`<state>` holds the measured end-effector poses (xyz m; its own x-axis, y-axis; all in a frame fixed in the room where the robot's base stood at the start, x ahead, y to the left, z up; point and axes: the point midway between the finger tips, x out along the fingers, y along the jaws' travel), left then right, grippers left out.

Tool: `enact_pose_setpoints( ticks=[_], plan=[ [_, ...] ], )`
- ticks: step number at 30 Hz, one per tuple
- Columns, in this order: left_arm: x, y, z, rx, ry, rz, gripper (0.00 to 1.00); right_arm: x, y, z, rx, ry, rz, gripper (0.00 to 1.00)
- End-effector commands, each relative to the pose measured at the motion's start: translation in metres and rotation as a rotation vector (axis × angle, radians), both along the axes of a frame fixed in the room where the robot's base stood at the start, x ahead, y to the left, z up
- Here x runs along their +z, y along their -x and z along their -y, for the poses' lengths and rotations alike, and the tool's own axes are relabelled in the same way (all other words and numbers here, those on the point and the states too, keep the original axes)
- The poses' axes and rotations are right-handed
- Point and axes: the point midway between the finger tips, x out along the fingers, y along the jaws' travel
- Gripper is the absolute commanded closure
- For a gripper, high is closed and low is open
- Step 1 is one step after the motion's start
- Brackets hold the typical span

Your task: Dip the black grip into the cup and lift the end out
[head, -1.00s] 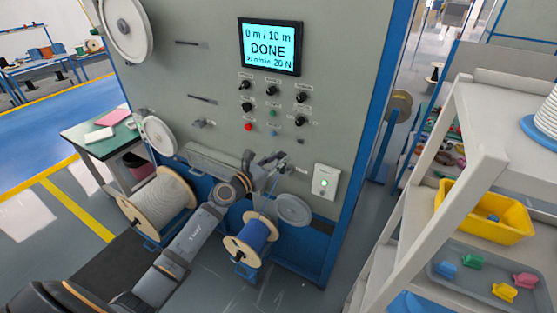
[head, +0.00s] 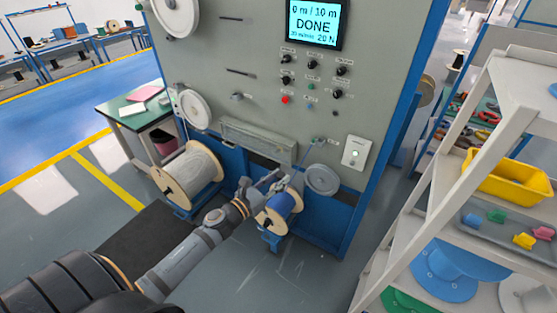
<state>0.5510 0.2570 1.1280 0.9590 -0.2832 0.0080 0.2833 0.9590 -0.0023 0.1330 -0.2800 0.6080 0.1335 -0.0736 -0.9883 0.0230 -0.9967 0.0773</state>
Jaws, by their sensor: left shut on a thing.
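My left gripper (head: 274,181) is in front of the machine's lower opening, just above and left of the blue cable spool (head: 283,206). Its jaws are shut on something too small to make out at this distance. I cannot make out the black grip or the cup. A blue cable (head: 304,161) runs from the blue spool up toward a small fitting on the machine front. My right gripper is not in view.
The grey machine (head: 250,110) has a screen (head: 314,22) reading DONE. A white box (head: 356,151) with a small light is on its front. A large spool of pale cable (head: 189,174) stands left of my arm. A shelf rack (head: 440,190) stands close on the right.

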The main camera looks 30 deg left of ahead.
Motion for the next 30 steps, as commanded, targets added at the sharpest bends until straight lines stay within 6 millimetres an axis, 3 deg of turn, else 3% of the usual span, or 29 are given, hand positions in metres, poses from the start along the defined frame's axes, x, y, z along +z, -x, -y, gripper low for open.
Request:
enact_pose_setpoints(
  ticks=[4, 9, 12, 19, 23, 30],
  plan=[
    [-0.017, 0.022, 0.022, 0.071, 0.006, -0.012, 1.0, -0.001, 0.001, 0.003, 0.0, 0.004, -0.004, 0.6],
    [-0.028, 0.028, 0.041, 0.15, 0.002, -0.01, 1.0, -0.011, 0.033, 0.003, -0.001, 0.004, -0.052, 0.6],
    [-0.04, 0.029, 0.052, 0.196, 0.004, -0.01, 1.0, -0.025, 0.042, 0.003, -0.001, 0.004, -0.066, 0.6],
    [-0.1, 0.027, 0.07, 0.277, 0.001, -0.012, 1.0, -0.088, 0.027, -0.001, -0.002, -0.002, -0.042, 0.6],
    [-0.109, 0.027, 0.073, 0.288, -0.003, -0.013, 1.0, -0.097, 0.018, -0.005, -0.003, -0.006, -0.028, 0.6],
    [-0.106, 0.027, 0.073, 0.289, -0.005, -0.013, 1.0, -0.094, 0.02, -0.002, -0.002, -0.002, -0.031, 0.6]
  ],
)
